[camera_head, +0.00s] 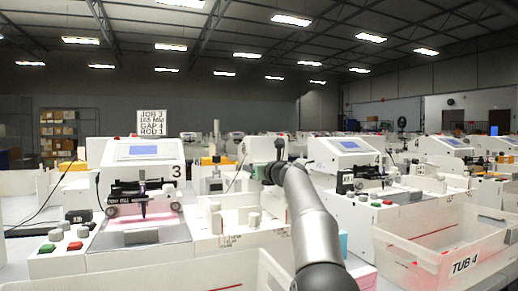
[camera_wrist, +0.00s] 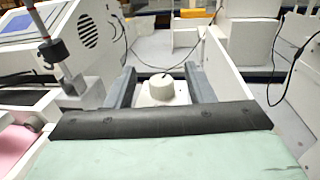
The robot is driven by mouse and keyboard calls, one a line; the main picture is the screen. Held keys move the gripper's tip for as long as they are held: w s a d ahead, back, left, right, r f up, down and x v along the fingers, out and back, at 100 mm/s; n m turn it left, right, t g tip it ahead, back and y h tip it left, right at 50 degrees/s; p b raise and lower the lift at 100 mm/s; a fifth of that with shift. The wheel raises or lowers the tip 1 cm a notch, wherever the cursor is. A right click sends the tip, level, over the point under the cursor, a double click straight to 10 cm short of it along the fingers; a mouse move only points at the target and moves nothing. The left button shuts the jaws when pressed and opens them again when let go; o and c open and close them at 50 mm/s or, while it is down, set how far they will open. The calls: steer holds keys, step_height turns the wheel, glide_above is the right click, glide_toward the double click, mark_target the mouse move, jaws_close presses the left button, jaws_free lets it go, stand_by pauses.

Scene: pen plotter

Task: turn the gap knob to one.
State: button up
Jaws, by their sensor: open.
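A white round knob (camera_wrist: 162,87) with a dark mark on its top stands between the fingers of my gripper (camera_wrist: 160,86) in the wrist view. The grey fingers are open, one on each side of the knob, with a gap to it. I cannot tell how far above or short of it they are. No label or number by the knob is readable. In the head view, my gripper (camera_head: 262,172) is small, at the end of my arm right of machine 3 (camera_head: 145,165). A white upright knob (camera_head: 254,218) shows on a pale box below it; I cannot tell whether it is the same knob.
A sign (camera_head: 153,122) reads JOB 3, 165 MM, GAP 4, ROD 1. Machine 4 (camera_head: 345,160) stands right of my arm. A white bin marked TUB 4 (camera_head: 455,245) is at the lower right. In the wrist view, a white upright panel (camera_wrist: 222,65) stands close right of my right finger.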

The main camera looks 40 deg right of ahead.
step_height(320, 180, up, 3)
steer(key=shift+p, duration=0.7)
steer(key=s+a+r, duration=0.7)
steer(key=s+r, duration=0.1)
steer(key=s, duration=0.4)
steer(key=shift+a+r+p, duration=0.3)
steer(key=shift+r+p, duration=0.05)
steer(key=shift+p, duration=0.1)
steer(key=shift+w+r, duration=0.1)
steer(key=shift+w, duration=0.05)
